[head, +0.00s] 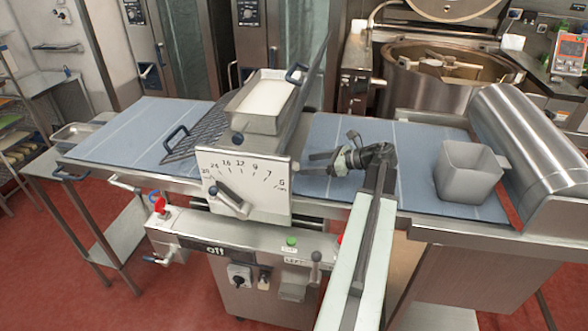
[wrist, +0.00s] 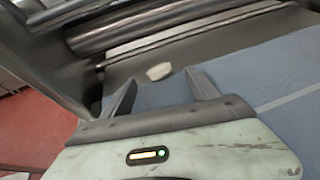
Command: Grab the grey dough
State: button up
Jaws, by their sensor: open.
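A small pale grey lump, which looks like the dough (wrist: 158,71), lies in the wrist view on a dark surface by the rollers, just beyond my fingertips. My gripper (wrist: 161,79) is open, with one finger on each side of the line to the lump and nothing between them. In the head view my gripper (head: 305,164) is over the right blue belt, pointing left at the dough sheeter (head: 243,185). The lump is hidden behind the sheeter's dial panel in the head view.
The sheeter's metal rollers (wrist: 150,32) cross the top of the wrist view. A grey square container (head: 468,172) stands on the right blue belt (head: 420,150). A metal tray (head: 262,105) sits on top of the sheeter. A large kettle (head: 445,75) stands behind.

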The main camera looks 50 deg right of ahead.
aim_at(297, 164)
jog(key=b+x, duration=0.1)
jog(key=x, duration=0.4)
jog(key=shift+a+r+b, duration=0.1)
jog(key=shift+r+b, duration=0.05)
jog(key=shift+b, duration=0.2)
jog(key=shift+r, duration=0.1)
jog(key=c, duration=1.4)
jog(key=shift+c, duration=0.2)
jog(key=shift+r, duration=0.15)
